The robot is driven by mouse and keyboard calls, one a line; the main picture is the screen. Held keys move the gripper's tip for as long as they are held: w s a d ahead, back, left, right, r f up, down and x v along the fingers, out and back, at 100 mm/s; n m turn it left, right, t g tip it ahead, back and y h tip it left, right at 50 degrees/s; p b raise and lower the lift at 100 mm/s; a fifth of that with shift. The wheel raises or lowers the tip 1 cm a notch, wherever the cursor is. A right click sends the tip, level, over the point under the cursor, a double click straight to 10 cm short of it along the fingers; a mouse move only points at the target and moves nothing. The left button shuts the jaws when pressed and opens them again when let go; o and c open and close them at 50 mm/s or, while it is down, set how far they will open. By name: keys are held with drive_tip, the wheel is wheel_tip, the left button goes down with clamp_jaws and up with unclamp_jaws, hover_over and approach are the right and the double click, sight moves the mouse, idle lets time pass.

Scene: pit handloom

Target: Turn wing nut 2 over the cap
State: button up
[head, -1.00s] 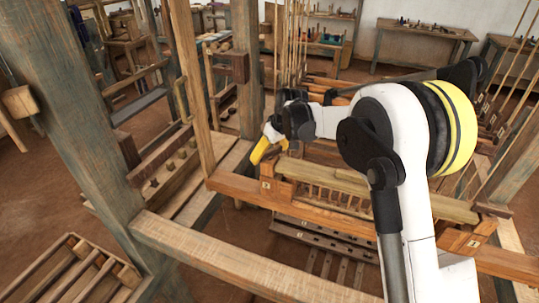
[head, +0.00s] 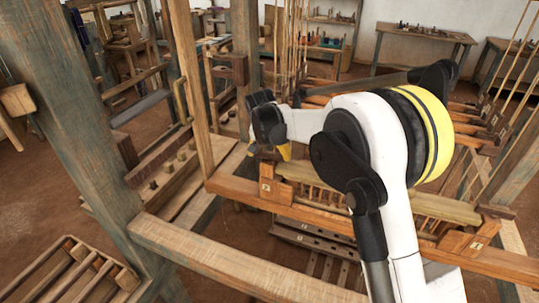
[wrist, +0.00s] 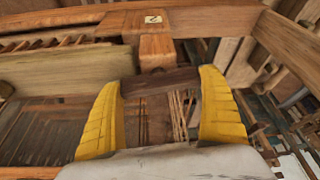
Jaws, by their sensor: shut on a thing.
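Wing nut 2 (wrist: 160,82) is a dark brown wooden bar in the wrist view, lying crosswise below a wooden block with a label reading 2 (wrist: 153,19). My gripper (wrist: 161,95) has its yellow fingers at the two ends of the bar, shut on it. In the head view my gripper (head: 268,151) is at the left end of the loom's front beam, above the left labelled block (head: 267,188); the nut is hidden there. The cap, a long pale wooden bar (head: 345,186), runs right from that block. It also shows at left in the wrist view (wrist: 65,75).
Another labelled block (head: 466,243) stands at the right end of the beam. A thick upright post (head: 190,70) rises just left of my gripper. A slatted crate (head: 68,275) is at the lower left. Tables with small items stand at the back.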

drive_tip(key=shift+m+h, duration=0.3)
drive_tip(key=shift+m, duration=0.5)
drive_tip(key=o, duration=0.9)
drive_tip(key=v, duration=1.2)
drive_tip(key=shift+w+a, duration=0.15)
drive_tip(key=shift+w, duration=0.05)
